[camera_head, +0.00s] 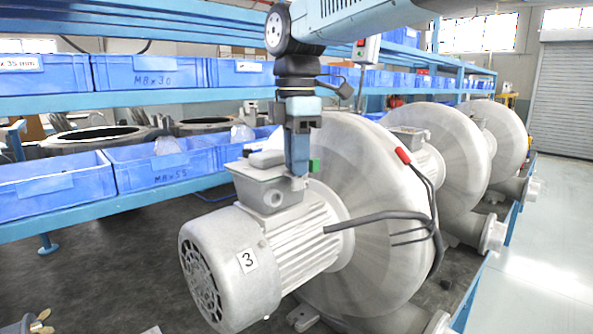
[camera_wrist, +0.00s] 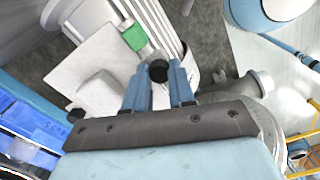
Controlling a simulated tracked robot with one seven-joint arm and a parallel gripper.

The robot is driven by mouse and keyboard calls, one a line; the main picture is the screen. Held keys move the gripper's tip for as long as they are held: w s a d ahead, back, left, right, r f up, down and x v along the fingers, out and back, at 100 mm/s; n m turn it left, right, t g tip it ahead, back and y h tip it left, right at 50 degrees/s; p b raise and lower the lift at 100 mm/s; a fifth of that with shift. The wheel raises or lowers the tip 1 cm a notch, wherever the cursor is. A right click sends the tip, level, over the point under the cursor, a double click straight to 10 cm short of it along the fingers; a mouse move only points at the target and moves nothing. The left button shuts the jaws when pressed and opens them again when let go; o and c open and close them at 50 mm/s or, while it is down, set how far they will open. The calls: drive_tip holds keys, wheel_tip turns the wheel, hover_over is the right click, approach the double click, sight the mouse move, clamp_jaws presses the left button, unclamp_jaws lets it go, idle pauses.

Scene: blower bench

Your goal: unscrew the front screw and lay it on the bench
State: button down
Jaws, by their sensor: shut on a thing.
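The motor (camera_head: 240,265) marked "3" has a grey terminal box (camera_head: 268,190) on top. My gripper (camera_head: 299,172) points down at the right side of this box. In the wrist view my gripper (camera_wrist: 158,76) has its two blue fingers shut on a dark round screw head (camera_wrist: 158,71) at the box's edge. The screw's shank is hidden, so I cannot tell how far it sits in its hole. Another dark screw head (camera_wrist: 76,115) shows at the box's left edge. The head view does not show the held screw clearly.
A green block (camera_head: 315,165) is close beside my fingers. A large blower housing (camera_head: 375,200) and a black cable (camera_head: 375,217) are to the right. Blue bins (camera_head: 150,170) on a blue rack stand at the left. Dark bench surface (camera_head: 100,265) is free at the front left.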

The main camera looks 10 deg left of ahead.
drive_tip(key=n, duration=0.6)
drive_tip(key=shift+w+d, duration=0.1)
drive_tip(key=n, duration=0.5)
drive_tip(key=shift+n, duration=0.3)
drive_tip(key=c, duration=1.2)
unclamp_jaws()
